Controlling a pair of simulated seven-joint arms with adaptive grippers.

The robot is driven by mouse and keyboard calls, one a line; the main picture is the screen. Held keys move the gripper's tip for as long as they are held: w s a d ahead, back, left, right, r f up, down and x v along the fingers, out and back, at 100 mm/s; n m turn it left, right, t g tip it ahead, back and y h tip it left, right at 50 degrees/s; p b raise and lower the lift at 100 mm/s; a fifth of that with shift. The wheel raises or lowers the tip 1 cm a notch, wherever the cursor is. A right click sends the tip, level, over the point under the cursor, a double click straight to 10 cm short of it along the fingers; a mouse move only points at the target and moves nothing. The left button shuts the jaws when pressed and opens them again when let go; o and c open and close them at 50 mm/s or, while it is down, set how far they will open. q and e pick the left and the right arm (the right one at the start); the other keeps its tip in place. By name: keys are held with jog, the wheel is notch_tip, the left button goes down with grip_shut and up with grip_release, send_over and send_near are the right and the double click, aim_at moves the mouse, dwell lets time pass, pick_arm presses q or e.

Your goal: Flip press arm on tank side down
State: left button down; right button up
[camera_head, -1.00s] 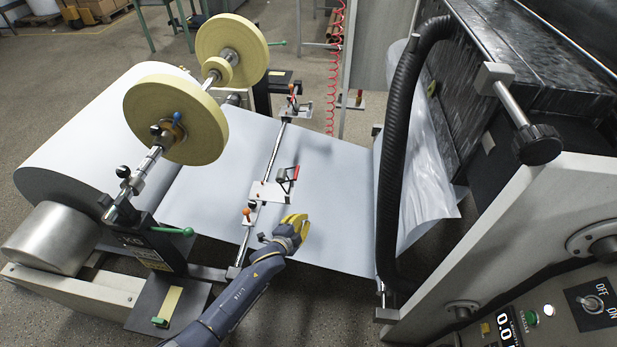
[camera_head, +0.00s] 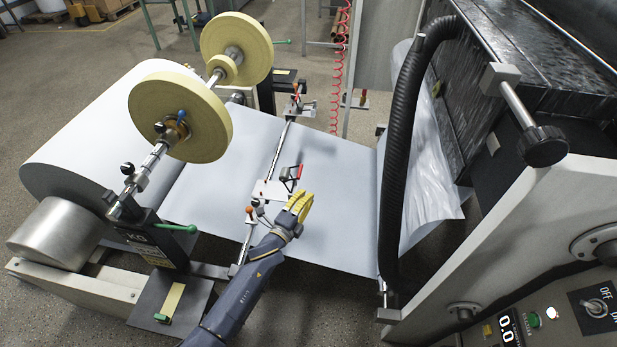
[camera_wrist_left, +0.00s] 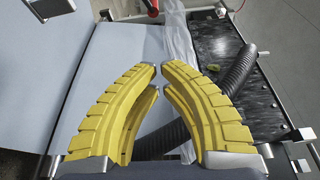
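A small clamp with a red-tipped black lever (camera_head: 296,172) stands on a pale plate (camera_head: 268,190), which sits on the metal bar across the paper sheet. It looks like the press arm, but I cannot tell for certain. My left gripper (camera_head: 302,200) has yellow ribbed fingers and is just in front of this clamp, apart from it, over the paper. In the left wrist view the fingertips (camera_wrist_left: 159,67) meet or nearly meet with nothing between them. A red part (camera_wrist_left: 104,7) shows at the top edge of that view. My right gripper is in neither view.
An orange knob (camera_head: 250,209) sits on the bar, left of my left gripper. A similar clamp (camera_head: 297,103) stands at the bar's far end. A black corrugated hose (camera_head: 396,180) rises at the right. Yellow tape rolls (camera_head: 180,110) stand at the left. The paper (camera_head: 340,215) is clear to the right.

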pick_arm(q)
jog(key=w, duration=0.9)
jog(key=shift+w+d, duration=0.2)
jog(key=shift+d, duration=0.25)
jog(key=shift+a, duration=0.15)
jog(key=shift+w+a+r+n, duration=0.1)
jog(key=shift+a+r+n, duration=0.15)
jog(key=shift+n, duration=0.15)
